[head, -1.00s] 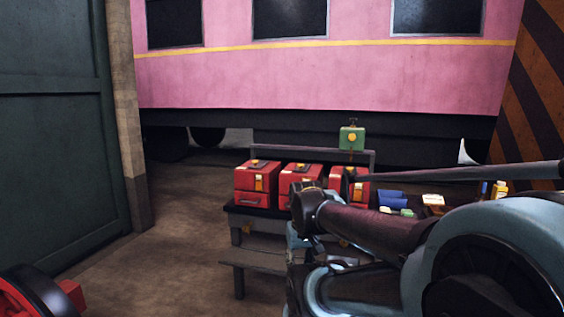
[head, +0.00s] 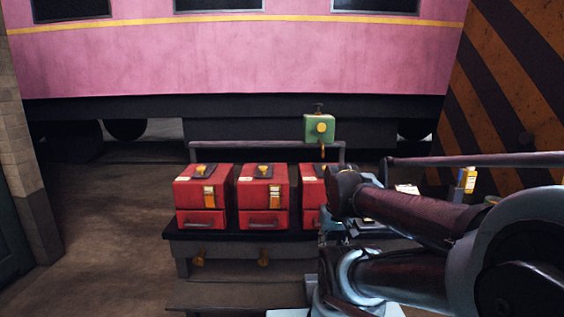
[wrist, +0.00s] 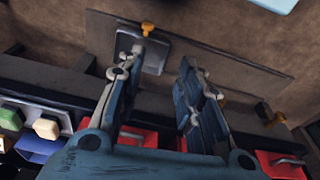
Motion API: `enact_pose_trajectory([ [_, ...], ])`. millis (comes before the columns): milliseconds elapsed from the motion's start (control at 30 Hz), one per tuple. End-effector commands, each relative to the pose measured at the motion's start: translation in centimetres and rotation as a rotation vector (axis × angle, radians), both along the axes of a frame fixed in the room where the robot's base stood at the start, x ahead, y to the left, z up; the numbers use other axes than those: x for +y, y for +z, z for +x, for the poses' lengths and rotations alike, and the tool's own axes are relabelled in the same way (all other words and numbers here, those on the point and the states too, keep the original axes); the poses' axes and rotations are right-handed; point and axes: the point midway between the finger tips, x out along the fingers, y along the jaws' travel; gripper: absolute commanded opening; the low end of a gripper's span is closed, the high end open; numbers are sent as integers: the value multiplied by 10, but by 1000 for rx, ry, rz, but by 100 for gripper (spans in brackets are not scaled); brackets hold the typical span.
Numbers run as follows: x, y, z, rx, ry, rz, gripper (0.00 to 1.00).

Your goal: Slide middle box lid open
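Three red boxes stand in a row on a dark bench. The middle box (head: 263,193) has a dark lid plate with a yellow knob on top, a yellow latch strip and a front handle; its lid looks shut. The left box (head: 202,195) looks alike. The right box (head: 311,192) is partly hidden by my arm. My gripper (wrist: 158,88) is open in the wrist view, with nothing between its fingers, over the bench's front side. Red box parts with handles show beyond it, partly hidden by the gripper; I cannot tell which boxes. In the head view my arm is right of the middle box.
A green box with a yellow knob (head: 319,128) sits above the bench's back rail. Small coloured blocks (wrist: 46,128) lie on the bench. A striped wall (head: 510,110) is at right. Floor at left (head: 100,230) is clear.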

Motion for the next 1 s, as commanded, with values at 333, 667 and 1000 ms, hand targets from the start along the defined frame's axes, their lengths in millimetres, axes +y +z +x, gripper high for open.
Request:
enact_pose_trajectory([
  [333, 0, 0, 0, 0, 0, 0, 33],
  [667, 5, 44, 17, 4, -59, 17, 51],
  [1000, 39, 156, 101, 58, -271, 61, 51],
])
